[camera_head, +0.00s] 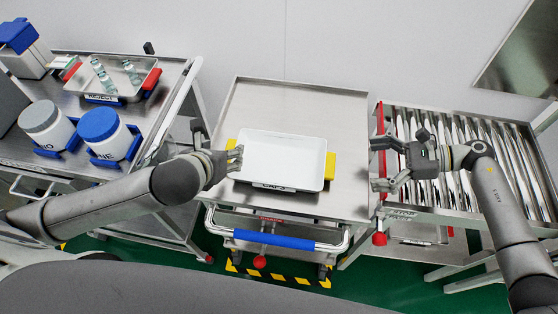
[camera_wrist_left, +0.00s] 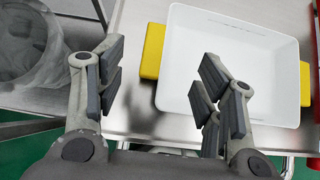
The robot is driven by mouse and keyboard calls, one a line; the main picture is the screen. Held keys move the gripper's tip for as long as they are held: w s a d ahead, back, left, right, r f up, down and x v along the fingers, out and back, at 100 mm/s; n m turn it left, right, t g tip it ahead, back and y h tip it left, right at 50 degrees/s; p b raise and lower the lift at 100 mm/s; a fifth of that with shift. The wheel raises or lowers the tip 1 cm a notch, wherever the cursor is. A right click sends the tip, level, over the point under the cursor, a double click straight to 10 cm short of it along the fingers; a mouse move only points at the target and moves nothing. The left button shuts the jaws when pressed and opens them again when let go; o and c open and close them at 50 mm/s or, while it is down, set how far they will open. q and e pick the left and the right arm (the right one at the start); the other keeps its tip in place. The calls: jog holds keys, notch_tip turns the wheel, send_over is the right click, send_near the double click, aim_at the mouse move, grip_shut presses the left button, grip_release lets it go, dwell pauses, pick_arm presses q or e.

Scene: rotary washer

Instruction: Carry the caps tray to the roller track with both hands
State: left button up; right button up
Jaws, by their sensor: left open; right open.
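The white caps tray (camera_head: 283,158) lies flat on the steel cart in the middle, with a CAPS label on its front and a yellow block at each side. It looks empty. My left gripper (camera_head: 238,160) is open at the tray's left side; in the left wrist view the left gripper (camera_wrist_left: 160,85) has its fingers spread near the tray (camera_wrist_left: 235,50) and the left yellow block (camera_wrist_left: 153,50). I cannot tell if it touches. My right gripper (camera_head: 378,164) is open and empty, right of the tray and apart from it, near the roller track (camera_head: 465,140).
The cart top (camera_head: 300,95) is bare behind the tray. A blue handle bar (camera_head: 273,240) runs along the cart's front. On the left table stand a REJECT tray (camera_head: 143,88), a grey-lidded jar (camera_head: 45,125) and a blue-lidded jar (camera_head: 108,135). A red strip (camera_head: 378,135) edges the track.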

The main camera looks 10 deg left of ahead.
aim_at(233, 147)
pick_arm(q)
jog(key=x, duration=1)
jog(key=shift+w, duration=0.1)
pick_arm(e)
jog(key=x, duration=1)
jog(key=shift+a, duration=0.15)
pick_arm(q)
jog(key=shift+c, duration=0.4)
pick_arm(e)
jog(key=shift+c, duration=0.4)
pick_arm(q)
jog(key=c, duration=1.1)
pick_arm(e)
jog(key=c, duration=1.2)
